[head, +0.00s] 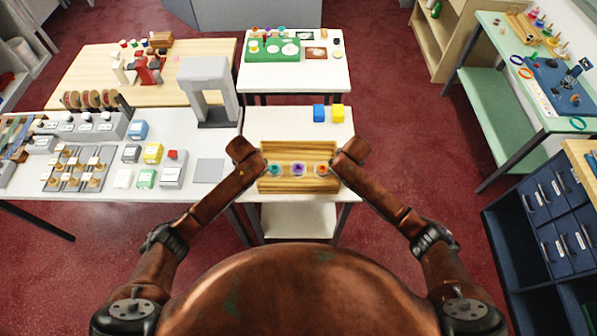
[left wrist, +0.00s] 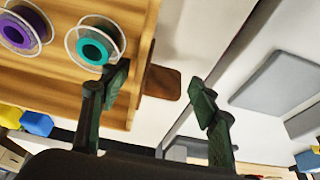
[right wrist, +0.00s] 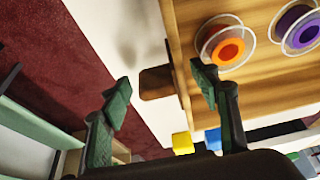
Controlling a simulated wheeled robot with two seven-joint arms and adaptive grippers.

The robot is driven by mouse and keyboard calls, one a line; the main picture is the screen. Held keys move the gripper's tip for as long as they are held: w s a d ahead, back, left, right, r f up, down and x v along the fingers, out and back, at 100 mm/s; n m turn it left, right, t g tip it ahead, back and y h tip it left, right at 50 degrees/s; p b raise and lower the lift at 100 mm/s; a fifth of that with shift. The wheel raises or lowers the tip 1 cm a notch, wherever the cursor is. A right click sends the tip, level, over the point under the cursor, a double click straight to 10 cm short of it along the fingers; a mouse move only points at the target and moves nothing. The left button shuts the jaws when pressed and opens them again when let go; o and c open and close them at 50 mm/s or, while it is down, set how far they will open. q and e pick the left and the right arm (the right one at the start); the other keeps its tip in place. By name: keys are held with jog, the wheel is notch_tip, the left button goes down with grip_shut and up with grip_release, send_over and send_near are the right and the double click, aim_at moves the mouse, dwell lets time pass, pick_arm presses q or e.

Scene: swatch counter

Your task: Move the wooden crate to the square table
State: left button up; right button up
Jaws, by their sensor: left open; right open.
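The wooden crate (head: 298,185) stands on a small white table (head: 285,122) in front of me and holds teal, purple and orange spools. My left gripper (head: 257,163) is at its left end and my right gripper (head: 341,163) is at its right end. In the left wrist view, a brown end handle (left wrist: 162,82) of the crate shows between the open fingers. In the right wrist view, the other brown handle (right wrist: 156,83) lies between the open fingers. Neither gripper is closed on a handle. I cannot tell for certain which table is the square one.
A blue block (head: 319,113) and a yellow block (head: 337,114) sit behind the crate. Another white table (head: 300,75) farther back carries a green tray (head: 272,49) and small items. A cluttered counter (head: 215,145) adjoins on the left. Red floor is clear on the right.

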pick_arm(q)
jog(key=shift+r, duration=0.15)
jog(key=v, duration=0.7)
jog(key=shift+s+r, duration=0.2)
jog(key=shift+r, duration=0.1)
pick_arm(e)
jog(key=v, duration=1.2)
